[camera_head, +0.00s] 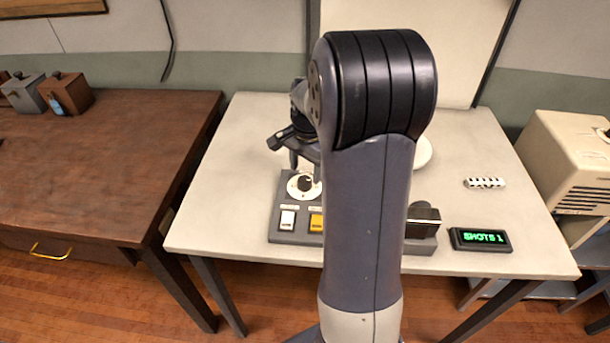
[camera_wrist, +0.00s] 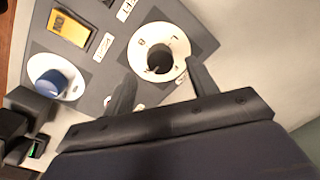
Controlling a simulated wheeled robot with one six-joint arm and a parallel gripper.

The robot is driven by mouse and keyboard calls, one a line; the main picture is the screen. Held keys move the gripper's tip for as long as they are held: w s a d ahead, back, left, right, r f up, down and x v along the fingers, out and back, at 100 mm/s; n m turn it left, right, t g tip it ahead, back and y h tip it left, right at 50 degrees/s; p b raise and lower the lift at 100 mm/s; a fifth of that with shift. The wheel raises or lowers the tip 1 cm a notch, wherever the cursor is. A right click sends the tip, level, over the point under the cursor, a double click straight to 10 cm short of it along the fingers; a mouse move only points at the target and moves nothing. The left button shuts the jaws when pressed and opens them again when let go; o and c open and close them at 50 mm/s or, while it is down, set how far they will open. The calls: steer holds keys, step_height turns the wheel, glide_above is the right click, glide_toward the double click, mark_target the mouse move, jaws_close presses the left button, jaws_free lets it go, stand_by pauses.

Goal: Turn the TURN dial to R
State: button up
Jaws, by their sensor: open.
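A dial with a black knob (camera_head: 305,183) on a round white plate sits on a grey panel (camera_head: 280,238) on the pale table. The dial also shows in the wrist view (camera_wrist: 160,61), where a letter like L is on its plate; its pointer direction is hard to read. A small label beside it is partly hidden by a finger, so I cannot read TURN. My gripper (camera_wrist: 161,70) is open, pointing down, with its fingers apart on either side of the knob's near edge. Whether they touch it I cannot tell.
The panel carries a white button (camera_head: 287,219), a yellow button (camera_head: 316,223) and a blue knob (camera_wrist: 51,82) on a white disc. My arm hides the table's middle.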

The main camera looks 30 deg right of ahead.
mark_target(305, 180)
step_height(305, 180, up, 7)
steer(key=shift+s+r, duration=0.15)
steer(key=shift+s, duration=0.05)
steer(key=shift+d, duration=0.1)
steer(key=f, duration=1.1)
steer(key=shift+w, duration=0.25)
steer(key=shift+r, duration=0.1)
steer(key=shift+n, duration=0.3)
